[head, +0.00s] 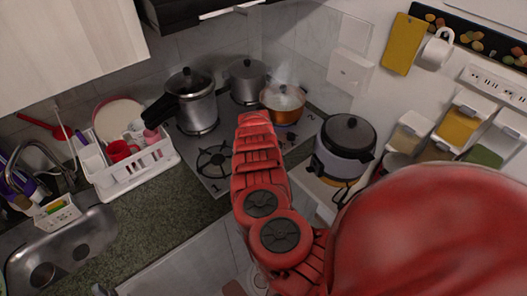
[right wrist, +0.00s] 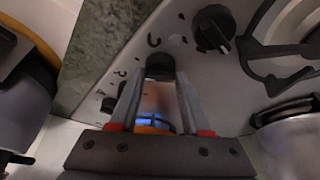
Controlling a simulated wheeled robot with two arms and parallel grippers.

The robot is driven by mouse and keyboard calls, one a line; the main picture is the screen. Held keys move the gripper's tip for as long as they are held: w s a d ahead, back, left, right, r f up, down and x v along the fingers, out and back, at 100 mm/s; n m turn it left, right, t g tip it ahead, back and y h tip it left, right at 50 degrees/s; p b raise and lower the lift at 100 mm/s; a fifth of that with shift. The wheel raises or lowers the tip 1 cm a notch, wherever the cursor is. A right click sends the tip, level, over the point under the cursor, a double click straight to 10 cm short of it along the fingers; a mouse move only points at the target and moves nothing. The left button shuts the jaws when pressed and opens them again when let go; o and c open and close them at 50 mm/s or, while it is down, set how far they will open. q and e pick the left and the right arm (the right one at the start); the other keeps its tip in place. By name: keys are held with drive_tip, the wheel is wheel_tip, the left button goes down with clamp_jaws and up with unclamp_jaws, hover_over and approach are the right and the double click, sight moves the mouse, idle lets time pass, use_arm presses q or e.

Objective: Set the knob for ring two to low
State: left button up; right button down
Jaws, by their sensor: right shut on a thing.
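In the right wrist view a row of dark knobs runs along the edge of the pale stove top (right wrist: 175,18). My right gripper (right wrist: 160,76) is shut on the dark knob (right wrist: 160,65) in the middle, with one finger on each side. A dark mark beside this knob may be a number, but I cannot read it surely. Another knob (right wrist: 213,28) with a pale pointer line sits up and right, and a further one (right wrist: 109,103) shows down and left. In the head view my red right arm covers the gripper and most of the knobs. My left gripper is not in view.
In the head view a bare burner (head: 215,160) is left of my arm. A pressure cooker (head: 193,105), a silver pot (head: 247,84) and a steaming orange pot (head: 283,98) stand behind. A rice cooker (head: 345,150) is right of the stove. A dish rack (head: 140,170) stands left.

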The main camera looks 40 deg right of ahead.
drive_tip(key=shift+f+m+g+b, duration=0.1)
drive_tip(key=shift+m+g+b, duration=0.2)
drive_tip(key=shift+m+b, duration=0.45)
drive_tip(key=shift+c, duration=1.8)
unclamp_jaws()
